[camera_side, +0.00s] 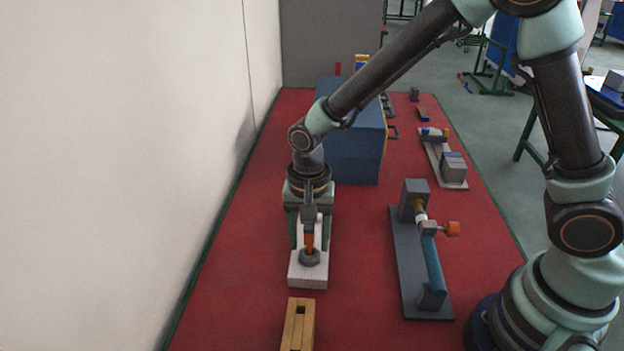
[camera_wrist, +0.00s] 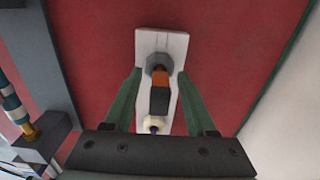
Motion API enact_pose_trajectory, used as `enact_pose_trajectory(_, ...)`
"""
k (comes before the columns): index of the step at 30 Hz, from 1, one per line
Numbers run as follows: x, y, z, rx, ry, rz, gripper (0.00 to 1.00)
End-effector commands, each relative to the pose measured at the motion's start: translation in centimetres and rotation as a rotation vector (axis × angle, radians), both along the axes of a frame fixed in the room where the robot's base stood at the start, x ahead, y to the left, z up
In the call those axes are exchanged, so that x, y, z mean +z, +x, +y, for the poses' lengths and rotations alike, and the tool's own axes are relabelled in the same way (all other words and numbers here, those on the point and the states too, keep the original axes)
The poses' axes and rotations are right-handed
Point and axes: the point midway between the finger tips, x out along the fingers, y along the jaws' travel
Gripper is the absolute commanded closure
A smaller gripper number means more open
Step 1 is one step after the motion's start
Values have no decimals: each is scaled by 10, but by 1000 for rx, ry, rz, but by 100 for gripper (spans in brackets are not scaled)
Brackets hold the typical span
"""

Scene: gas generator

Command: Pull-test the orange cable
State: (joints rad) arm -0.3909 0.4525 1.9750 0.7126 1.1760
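The orange cable (camera_side: 309,242) shows as a short orange piece at a dark grey round collar (camera_side: 309,257) on a white block (camera_side: 307,280). In the wrist view the orange piece (camera_wrist: 161,77) lies between the grey collar (camera_wrist: 159,62) and a dark grey piece (camera_wrist: 159,102), over the white block (camera_wrist: 149,40). My gripper (camera_side: 309,246) points down over the block. Its green fingers are spread apart, one on each side of the orange piece, with gaps visible in the wrist view (camera_wrist: 159,74). It holds nothing. Finger height against the cable is hard to tell.
A wooden slotted block (camera_side: 298,325) stands in front of the white block. A grey fixture with a blue pipe (camera_side: 432,262) and orange knob (camera_side: 452,229) is to the right. A large blue box (camera_side: 352,150) stands behind. A wall runs along the left; red bench between is clear.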

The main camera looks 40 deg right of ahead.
Motion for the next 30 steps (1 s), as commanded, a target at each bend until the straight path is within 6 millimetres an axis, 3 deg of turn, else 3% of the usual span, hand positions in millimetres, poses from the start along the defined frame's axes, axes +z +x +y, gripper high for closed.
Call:
enact_pose_trajectory(5, 5, 0, 0, 0, 0, 0, 43)
enact_pose_trajectory(21, 62, 0, 0, 0, 0, -1, 43)
enact_pose_trajectory(30, 70, -1, 0, 0, -1, 2, 43)
